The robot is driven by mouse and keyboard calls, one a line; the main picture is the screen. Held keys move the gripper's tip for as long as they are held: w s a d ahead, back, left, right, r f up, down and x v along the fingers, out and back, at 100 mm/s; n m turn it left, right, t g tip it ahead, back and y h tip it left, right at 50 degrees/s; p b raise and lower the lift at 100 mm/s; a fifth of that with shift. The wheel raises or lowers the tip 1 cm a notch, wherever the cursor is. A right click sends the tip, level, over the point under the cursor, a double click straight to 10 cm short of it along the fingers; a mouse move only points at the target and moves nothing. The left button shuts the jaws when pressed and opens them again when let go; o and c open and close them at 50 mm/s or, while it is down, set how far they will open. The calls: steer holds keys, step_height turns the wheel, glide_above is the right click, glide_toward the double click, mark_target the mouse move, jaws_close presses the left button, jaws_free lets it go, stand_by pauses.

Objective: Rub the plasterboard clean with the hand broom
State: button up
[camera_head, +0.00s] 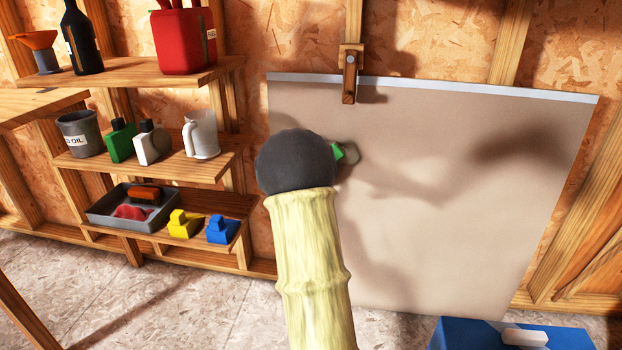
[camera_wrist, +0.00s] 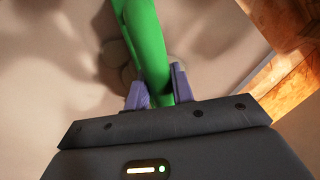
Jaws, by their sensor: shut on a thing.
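The plasterboard (camera_head: 440,210) is a large beige-grey panel with a pale top edge, standing against the back wall under a wooden clip. Soft dark patches lie across it; I cannot tell shadow from dirt. The hand broom (camera_head: 339,152) shows only as a small green bit past my dark wrist, in front of the board. In the wrist view its green handle (camera_wrist: 149,45) runs up between the purple-grey fingers of my gripper (camera_wrist: 159,88), which is shut on it. The bristles are not clearly visible, so contact with the board cannot be told.
Wooden shelves at left hold a red can (camera_head: 184,40), several bottles, a grey tray (camera_head: 110,213), and yellow (camera_head: 184,224) and blue (camera_head: 221,230) items. A wooden clip (camera_head: 350,72) sits at the board's top. A blue box (camera_head: 470,335) stands at front right.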

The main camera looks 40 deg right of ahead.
steer(key=shift+s+d+b, duration=0.55)
steer(key=shift+s+d, duration=0.6)
steer(key=shift+s, duration=0.1)
steer(key=shift+s+d+b, duration=0.55)
steer(key=shift+s+d, duration=0.45)
steer(key=shift+s, duration=0.3)
steer(key=shift+s+d+b, duration=0.4)
steer(key=shift+s+d, duration=0.7)
steer(key=shift+s, duration=0.05)
steer(key=shift+s+d, duration=0.1)
steer(key=shift+s+d+b, duration=0.3)
steer(key=shift+s+d, duration=0.6)
steer(key=shift+s, duration=0.3)
